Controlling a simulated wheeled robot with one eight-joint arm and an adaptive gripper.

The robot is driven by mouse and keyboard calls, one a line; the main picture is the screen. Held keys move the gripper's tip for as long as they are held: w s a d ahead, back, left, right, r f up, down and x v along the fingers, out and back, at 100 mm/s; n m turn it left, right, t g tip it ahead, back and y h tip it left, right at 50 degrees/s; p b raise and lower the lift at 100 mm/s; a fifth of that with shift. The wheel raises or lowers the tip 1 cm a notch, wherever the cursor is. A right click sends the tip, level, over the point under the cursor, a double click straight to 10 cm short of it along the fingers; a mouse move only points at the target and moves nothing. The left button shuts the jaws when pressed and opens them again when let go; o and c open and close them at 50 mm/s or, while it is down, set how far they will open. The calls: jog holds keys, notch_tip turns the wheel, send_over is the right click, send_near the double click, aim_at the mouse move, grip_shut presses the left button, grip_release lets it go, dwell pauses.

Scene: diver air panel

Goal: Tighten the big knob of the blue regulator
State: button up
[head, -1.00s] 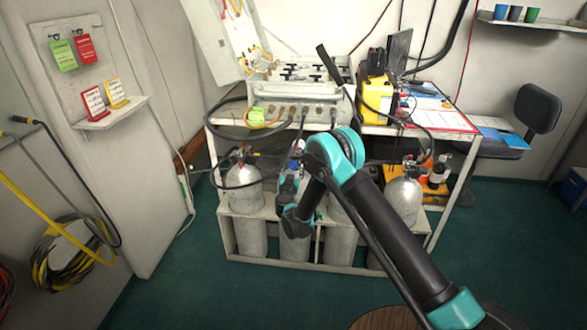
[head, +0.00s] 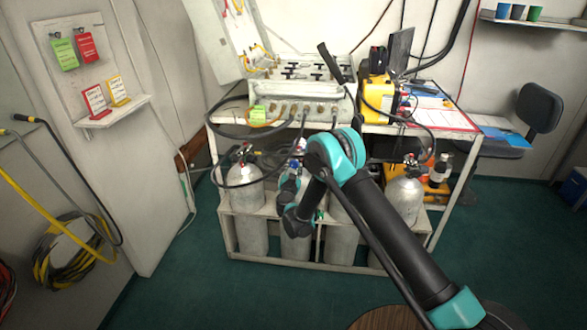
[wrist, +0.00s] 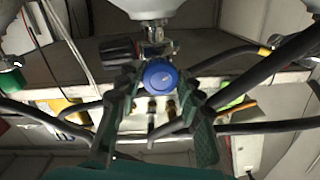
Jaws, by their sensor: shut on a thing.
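The blue regulator's big knob (wrist: 160,77) is a round blue cap with a pale mark on its face. In the wrist view it sits between the two dark green fingers of my gripper (wrist: 159,90), which are shut on its sides. Behind it are a metal valve body (wrist: 153,44) and the pale end of a cylinder (wrist: 145,8). A black knob (wrist: 117,49) is beside the valve.
Silver cylinders, including one at the left (head: 243,190) and one at the right (head: 404,196), stand in a white rack (head: 300,264). Dark hoses (wrist: 262,75) run close around my gripper. A panel with valves (head: 300,105) is above.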

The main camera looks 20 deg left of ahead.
jog(key=shift+s+m, duration=0.1)
jog(key=shift+m, duration=2.3)
jog(key=o, duration=1.2)
jog(key=shift+c, duration=0.2)
jog(key=v, duration=0.7)
jog(key=shift+s+f, duration=0.2)
